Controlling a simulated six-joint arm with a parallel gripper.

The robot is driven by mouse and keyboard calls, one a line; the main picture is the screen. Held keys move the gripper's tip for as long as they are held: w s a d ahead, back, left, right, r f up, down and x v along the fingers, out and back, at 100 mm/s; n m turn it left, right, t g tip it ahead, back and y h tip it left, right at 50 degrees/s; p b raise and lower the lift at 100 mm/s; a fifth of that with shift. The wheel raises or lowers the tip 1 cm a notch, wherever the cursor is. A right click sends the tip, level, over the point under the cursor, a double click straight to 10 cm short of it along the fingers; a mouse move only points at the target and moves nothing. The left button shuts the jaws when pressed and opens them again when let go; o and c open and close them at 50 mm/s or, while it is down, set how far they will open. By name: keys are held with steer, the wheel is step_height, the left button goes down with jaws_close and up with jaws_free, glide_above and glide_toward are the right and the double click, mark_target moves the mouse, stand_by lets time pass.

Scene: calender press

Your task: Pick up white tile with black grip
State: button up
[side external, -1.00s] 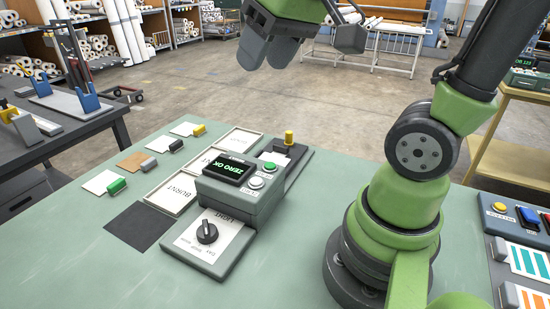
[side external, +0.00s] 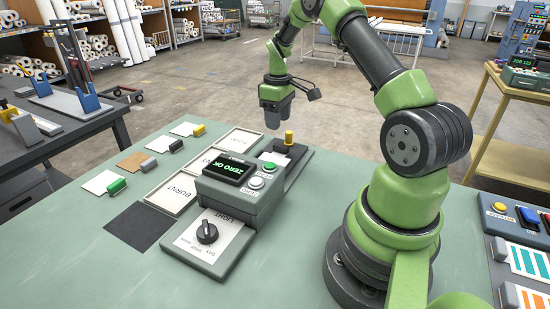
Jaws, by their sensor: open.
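The white tile with the black grip (side external: 159,144) lies flat on the green table, in a row of tiles toward its far left side. Its black grip stands at the tile's right edge. My gripper (side external: 275,121) is open, with nothing visible in it. It points down, high and to the right of the tile, near the yellow-knobbed device and well apart from the tile. The gap between its fingers is hard to see from this side.
Beside it lie white tiles with yellow (side external: 184,129) and green grips (side external: 99,183), and a brown tile with a grey grip (side external: 132,161). Framed trays (side external: 172,211), a ZERO OK device (side external: 240,200), a yellow knob (side external: 289,138) and a black square (side external: 139,225) are nearby.

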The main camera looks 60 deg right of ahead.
mark_target(280, 145)
steer(key=f, duration=0.8)
steer(key=shift+s+d, duration=0.2)
steer(key=shift+c, duration=0.5)
jaws_close()
